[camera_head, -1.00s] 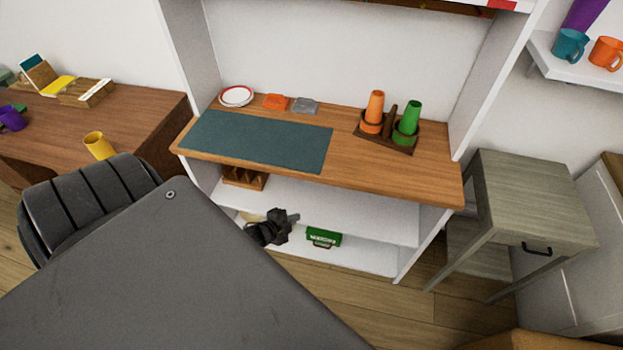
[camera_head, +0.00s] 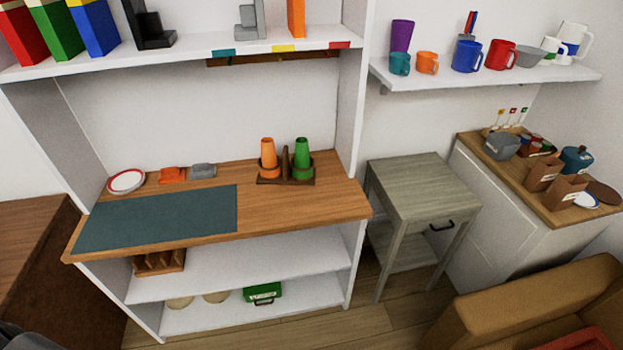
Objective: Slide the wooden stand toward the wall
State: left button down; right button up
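The wooden stand (camera_head: 287,181) is a dark brown holder with a short central post. It sits on the right part of the wooden desktop (camera_head: 300,206), a little in front of the white back wall (camera_head: 215,120). An orange cup-like cone (camera_head: 268,152) stands in its left ring and a green one (camera_head: 302,152) in its right ring, both upright. Neither of my grippers shows in this view, and nothing touches the stand.
A teal mat (camera_head: 157,219) covers the desk's left front. A plate (camera_head: 127,181), an orange block (camera_head: 172,174) and a grey block (camera_head: 203,170) lie behind it. A side panel (camera_head: 354,105) rises right of the stand. A grey side table (camera_head: 423,184) stands further right.

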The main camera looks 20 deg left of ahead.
aim_at(286, 164)
jog(key=k, duration=0.35)
jog(key=z, duration=0.9)
jog(key=i, duration=0.6)
jog(key=u, duration=0.6)
